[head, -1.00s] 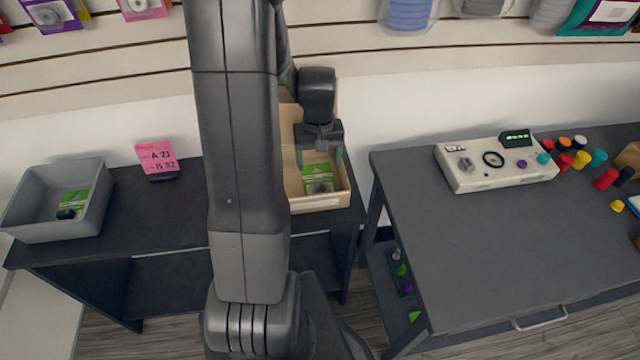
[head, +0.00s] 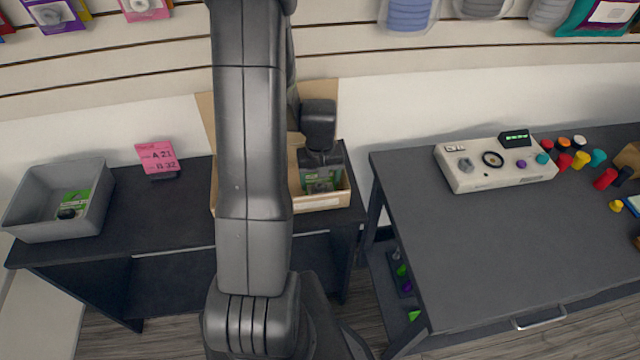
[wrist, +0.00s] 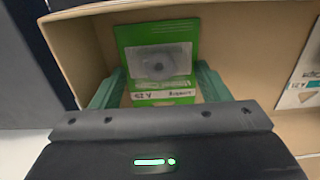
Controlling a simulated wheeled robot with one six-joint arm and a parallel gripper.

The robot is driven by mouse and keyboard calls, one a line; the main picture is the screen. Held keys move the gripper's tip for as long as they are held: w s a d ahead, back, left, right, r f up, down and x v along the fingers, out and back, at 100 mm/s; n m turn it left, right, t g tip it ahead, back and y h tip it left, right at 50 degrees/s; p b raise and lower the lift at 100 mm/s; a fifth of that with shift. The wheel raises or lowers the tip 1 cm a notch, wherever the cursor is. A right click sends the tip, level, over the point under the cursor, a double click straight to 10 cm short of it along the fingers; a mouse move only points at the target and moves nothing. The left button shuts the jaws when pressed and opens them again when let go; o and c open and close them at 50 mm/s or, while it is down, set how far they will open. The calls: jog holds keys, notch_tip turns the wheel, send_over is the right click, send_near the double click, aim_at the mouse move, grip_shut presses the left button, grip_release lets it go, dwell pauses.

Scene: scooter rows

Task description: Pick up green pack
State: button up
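A green pack (wrist: 158,55) with a clear window over a dark round item is in the cardboard box (head: 320,204), near its front wall. In the head view the pack (head: 320,186) is partly covered by my gripper (head: 322,172). In the wrist view the green fingers of my gripper (wrist: 158,88) are apart, one on each side of the pack's label end. Small gaps seem to show beside the pack, so I see no firm grip. The fingertips are partly hidden. Another green pack (head: 72,204) lies in the grey bin (head: 28,232) at the left.
A pink sign (head: 157,156) stands on the dark left table (head: 160,225) between bin and box. At the right, a grey table (head: 480,240) holds a control panel (head: 497,164) and several coloured knobs. A white label card (wrist: 300,90) is on the box's right side.

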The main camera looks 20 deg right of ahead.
aim_at(320, 180)
jog(key=c, duration=0.9)
jog(key=shift+o, duration=0.2)
jog(key=shift+r, duration=0.15)
notch_tip(320, 180, up, 10)
